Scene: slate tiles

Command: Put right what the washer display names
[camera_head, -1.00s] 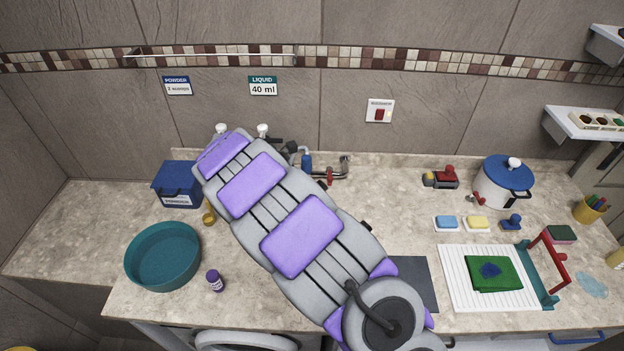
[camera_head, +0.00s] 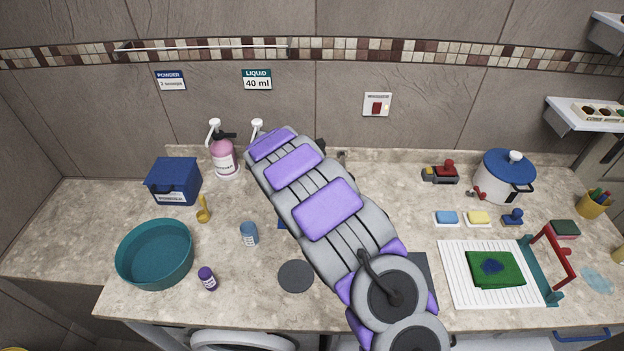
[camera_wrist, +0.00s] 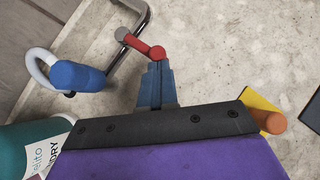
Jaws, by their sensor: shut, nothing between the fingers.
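In the wrist view my gripper (camera_wrist: 157,68) is shut and empty, its blue fingers just short of a red tap handle (camera_wrist: 142,45) on a chrome pipe (camera_wrist: 138,20). I cannot tell if they touch. A blue knob (camera_wrist: 77,76) is to the left. A teal laundry bottle (camera_wrist: 30,145) is at the lower left. In the head view my arm hides the gripper and most of the tap. The washer's round door (camera_head: 245,341) shows at the bottom edge; no readable display is in view. A wall switch (camera_head: 377,104) has a red rocker.
A pink pump bottle (camera_head: 224,160), blue powder box (camera_head: 174,181), yellow scoop (camera_head: 203,212), blue cup (camera_head: 249,235), teal basin (camera_head: 154,255) and purple bottle (camera_head: 207,278) stand left. A powder sign (camera_head: 171,80) and liquid sign (camera_head: 257,79) hang above. A pot (camera_head: 503,180) stands right.

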